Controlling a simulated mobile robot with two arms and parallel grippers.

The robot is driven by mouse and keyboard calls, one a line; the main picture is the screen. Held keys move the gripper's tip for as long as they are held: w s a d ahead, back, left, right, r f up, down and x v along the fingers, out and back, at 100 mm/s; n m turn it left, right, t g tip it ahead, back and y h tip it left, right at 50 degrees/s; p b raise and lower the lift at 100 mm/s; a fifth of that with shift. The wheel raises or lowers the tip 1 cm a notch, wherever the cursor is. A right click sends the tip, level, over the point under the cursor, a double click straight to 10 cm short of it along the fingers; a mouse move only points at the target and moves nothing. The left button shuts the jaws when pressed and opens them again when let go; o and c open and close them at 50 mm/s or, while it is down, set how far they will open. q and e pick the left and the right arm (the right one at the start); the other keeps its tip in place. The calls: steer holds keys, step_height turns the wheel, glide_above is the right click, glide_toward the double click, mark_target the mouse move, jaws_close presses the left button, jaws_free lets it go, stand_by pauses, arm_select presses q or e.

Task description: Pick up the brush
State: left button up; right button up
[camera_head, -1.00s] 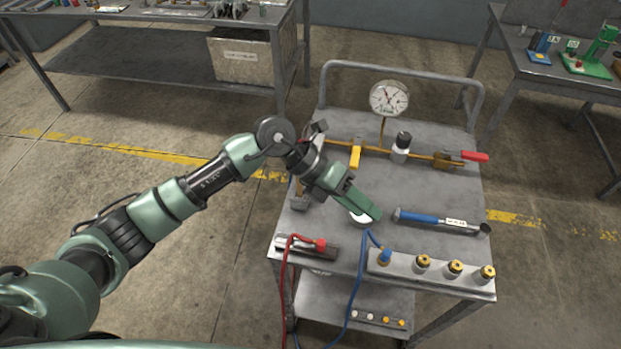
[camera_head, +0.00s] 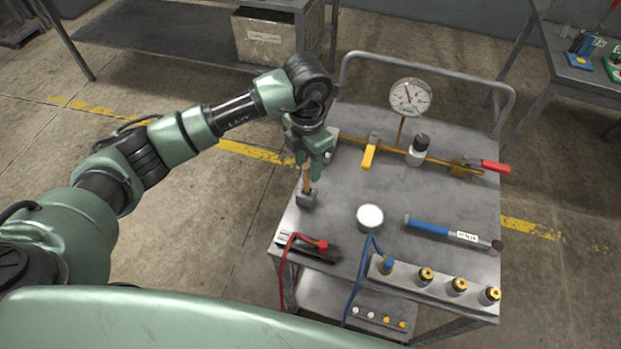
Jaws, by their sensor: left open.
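A small tool with a wooden handle and a grey block-like end (camera_head: 306,199), which may be the brush, lies near the left edge of the grey cart top (camera_head: 345,190). My left gripper (camera_head: 311,172) is right over its wooden handle, pointing down, with its green fingers open. The fingers hide part of the handle, and I cannot tell whether they touch it. My right gripper is not in view.
A gauge (camera_head: 410,97) and brass pipe (camera_head: 435,160) are behind.

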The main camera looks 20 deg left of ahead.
mark_target(306, 179)
arm_select(q)
steer(key=f, duration=0.1)
steer(key=f+p, duration=0.1)
steer(key=p, duration=0.1)
steer(key=shift+s+a+f, duration=0.2)
steer(key=shift+a+f, duration=0.05)
steer(key=shift+f, duration=0.15)
steer(key=shift+w+d+f+p, duration=0.1)
steer(key=shift+f+p, duration=0.05)
steer(key=shift+f, duration=0.5)
steer(key=shift+w+f+p, duration=0.1)
steer(key=shift+f+p, duration=0.05)
steer(key=shift+f, duration=0.75)
jaws_close()
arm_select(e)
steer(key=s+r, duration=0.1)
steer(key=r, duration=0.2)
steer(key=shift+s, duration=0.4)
